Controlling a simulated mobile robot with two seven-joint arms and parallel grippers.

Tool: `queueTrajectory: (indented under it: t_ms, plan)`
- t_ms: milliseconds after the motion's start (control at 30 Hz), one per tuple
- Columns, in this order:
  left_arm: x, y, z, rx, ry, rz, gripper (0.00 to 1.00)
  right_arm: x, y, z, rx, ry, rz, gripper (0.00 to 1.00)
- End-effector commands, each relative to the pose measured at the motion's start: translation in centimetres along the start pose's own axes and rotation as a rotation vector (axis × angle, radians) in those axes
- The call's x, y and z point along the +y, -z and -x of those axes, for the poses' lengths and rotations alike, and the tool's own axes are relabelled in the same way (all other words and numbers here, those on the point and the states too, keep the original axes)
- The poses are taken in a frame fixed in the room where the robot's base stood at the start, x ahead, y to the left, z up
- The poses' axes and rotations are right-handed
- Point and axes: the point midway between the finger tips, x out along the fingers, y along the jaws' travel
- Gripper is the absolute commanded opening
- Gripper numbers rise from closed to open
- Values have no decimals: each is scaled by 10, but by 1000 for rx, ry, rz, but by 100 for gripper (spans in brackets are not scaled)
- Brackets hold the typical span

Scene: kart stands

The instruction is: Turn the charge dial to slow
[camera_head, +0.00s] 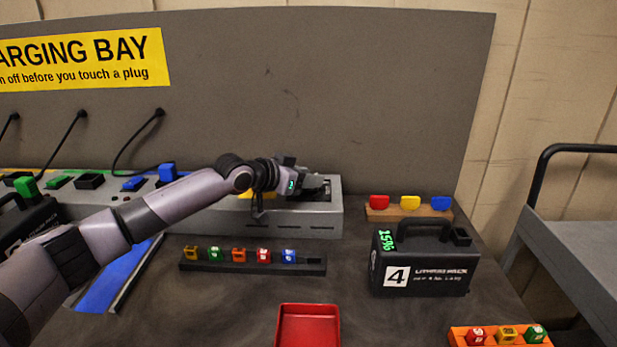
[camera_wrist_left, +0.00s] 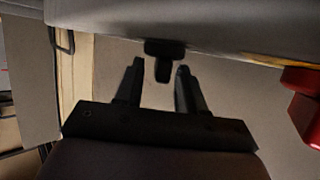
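The grey charger box (camera_head: 290,222) stands on the bench against the back panel. My left gripper (camera_head: 318,184) reaches over its top at the right end and hides part of it. In the left wrist view a black knob (camera_wrist_left: 165,58), which looks like the charge dial, sticks out from a grey surface. My left gripper (camera_wrist_left: 160,70) is open, its fingertips on either side of the knob's end, with a gap visible on both sides. The dial's markings and setting cannot be read. My right gripper is not in view.
A black battery pack marked 4 (camera_head: 425,266) stands right of the charger. A black strip of coloured blocks (camera_head: 253,266), a red tray (camera_head: 308,320) and a wooden rack (camera_head: 408,214) are nearby. A red part (camera_wrist_left: 303,105) shows at the wrist view's right.

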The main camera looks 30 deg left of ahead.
Motion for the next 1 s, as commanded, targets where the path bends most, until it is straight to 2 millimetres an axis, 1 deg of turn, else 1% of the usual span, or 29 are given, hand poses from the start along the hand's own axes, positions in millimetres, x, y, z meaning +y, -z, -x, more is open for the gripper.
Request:
queueTrajectory:
  t_ms: [133, 400, 433, 467, 500, 533, 767, 1000]
  plan:
    - [0, 0, -6, -1, 0, 0, 39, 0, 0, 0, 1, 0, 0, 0]
    - [0, 0, -7, 0, 0, -1, 39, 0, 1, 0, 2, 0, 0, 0]
    - [0, 0, -7, 0, 0, -1, 33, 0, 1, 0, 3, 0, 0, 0]
    - [0, 0, -7, 0, 0, -1, 23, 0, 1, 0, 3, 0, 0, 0]
    - [0, 0, -7, 0, 0, -1, 10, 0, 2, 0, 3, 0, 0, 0]
    - [0, 0, -7, 0, 0, -1, 0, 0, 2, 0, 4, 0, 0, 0]
    - [1, 0, -7, -2, 1, 1, 0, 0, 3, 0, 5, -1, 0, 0]
    - [2, 1, -6, -4, 27, 12, 0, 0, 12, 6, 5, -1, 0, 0]
